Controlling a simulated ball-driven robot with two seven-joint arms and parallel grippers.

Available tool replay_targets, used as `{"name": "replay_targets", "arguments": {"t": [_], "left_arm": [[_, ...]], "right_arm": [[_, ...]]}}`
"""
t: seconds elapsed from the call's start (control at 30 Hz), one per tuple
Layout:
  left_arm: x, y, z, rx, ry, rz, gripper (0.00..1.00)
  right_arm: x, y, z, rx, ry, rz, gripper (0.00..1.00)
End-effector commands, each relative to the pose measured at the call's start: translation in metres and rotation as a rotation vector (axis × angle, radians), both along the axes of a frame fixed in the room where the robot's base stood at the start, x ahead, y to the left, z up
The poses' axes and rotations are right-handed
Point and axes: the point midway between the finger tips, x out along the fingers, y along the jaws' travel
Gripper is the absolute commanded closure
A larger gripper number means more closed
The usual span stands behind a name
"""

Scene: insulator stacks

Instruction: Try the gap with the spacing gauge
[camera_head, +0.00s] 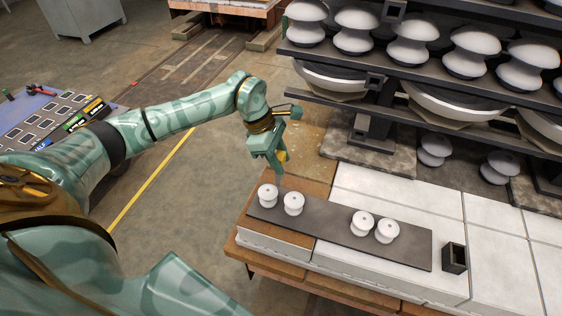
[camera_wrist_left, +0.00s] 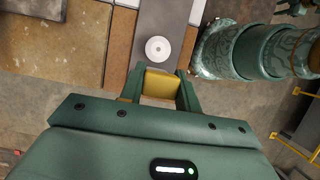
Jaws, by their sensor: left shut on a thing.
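My left gripper (camera_head: 277,166) is shut on a yellow block (camera_head: 283,156), which I take to be the spacing gauge. The block also shows between the fingers in the left wrist view (camera_wrist_left: 160,84). The gripper points down, above the far left end of a dark plate (camera_head: 330,233). White spool insulators stand upright on the plate in two pairs, a left pair (camera_head: 293,203) and a right pair (camera_head: 363,223), with a wide gap between the pairs. One spool (camera_wrist_left: 158,48) shows just beyond the gripper in the left wrist view. My right gripper is not in view.
A dark open-topped square holder (camera_head: 455,257) stands right of the plate on the white-tiled bench (camera_head: 494,262). A dark rack (camera_head: 385,70) with large insulators rises behind. Two loose spools (camera_head: 434,149) sit below it. A tool cart (camera_head: 45,125) is at left.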

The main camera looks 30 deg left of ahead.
Motion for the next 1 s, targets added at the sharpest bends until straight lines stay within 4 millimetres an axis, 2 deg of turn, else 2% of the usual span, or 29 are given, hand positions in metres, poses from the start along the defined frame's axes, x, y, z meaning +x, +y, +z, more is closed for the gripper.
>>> {"name": "replay_targets", "arguments": {"t": [0.5,1.0], "left_arm": [[0.000,0.000,0.000,0.002,-0.001,-0.020,0.92],[0.000,0.000,-0.046,0.001,0.003,-0.018,0.92]], "right_arm": [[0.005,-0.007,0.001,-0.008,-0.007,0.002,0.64],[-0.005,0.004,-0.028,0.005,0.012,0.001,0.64]]}}
